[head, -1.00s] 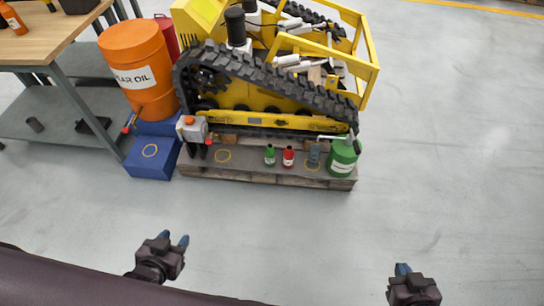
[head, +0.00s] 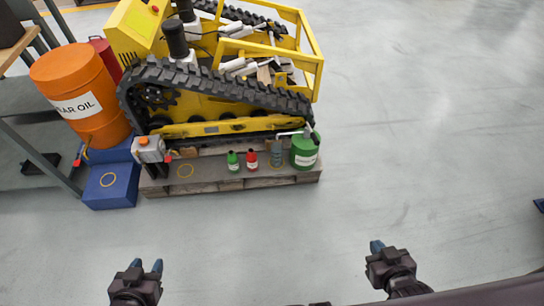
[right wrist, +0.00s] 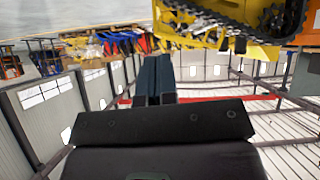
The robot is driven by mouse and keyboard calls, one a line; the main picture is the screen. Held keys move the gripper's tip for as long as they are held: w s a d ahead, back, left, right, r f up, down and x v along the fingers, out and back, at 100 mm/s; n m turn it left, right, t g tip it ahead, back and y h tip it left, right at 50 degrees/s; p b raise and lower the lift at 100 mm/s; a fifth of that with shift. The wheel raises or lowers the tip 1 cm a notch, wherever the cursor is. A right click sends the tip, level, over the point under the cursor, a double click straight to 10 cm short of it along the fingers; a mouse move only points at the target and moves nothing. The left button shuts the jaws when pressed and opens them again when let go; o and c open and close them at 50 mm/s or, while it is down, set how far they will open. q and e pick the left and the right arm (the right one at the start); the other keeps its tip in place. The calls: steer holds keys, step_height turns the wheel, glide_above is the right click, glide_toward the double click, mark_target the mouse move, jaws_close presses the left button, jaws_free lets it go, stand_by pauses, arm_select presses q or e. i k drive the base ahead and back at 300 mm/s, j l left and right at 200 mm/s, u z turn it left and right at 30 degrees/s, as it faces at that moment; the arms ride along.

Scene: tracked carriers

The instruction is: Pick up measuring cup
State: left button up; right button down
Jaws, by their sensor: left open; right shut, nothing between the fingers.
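A small grey-blue, see-through vessel (head: 276,153), which looks like the measuring cup, stands on the pallet in front of the yellow tracked carrier. It is between a red bottle (head: 252,160) and a green can with a spout (head: 304,151). It is small in the head view, so its handle and markings cannot be made out. My left gripper (head: 147,266) is open and empty at the lower left, well short of the pallet. My right gripper (head: 376,247) is shut and empty at the lower right, over bare floor. Its fingers show together in the right wrist view (right wrist: 153,80).
The yellow carrier (head: 215,128) rises behind the pallet (head: 225,183). An orange drum (head: 85,95) and blue block (head: 110,188) stand left.

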mark_target(277, 147)
steer(key=i+j, duration=0.25)
steer(key=i, duration=0.15)
steer(key=i+j+u, duration=0.15)
steer(key=i, duration=0.3)
steer(key=i+j, duration=0.25)
steer(key=i, duration=0.15)
steer(key=i+j+u, duration=0.1)
steer(key=i, duration=0.35)
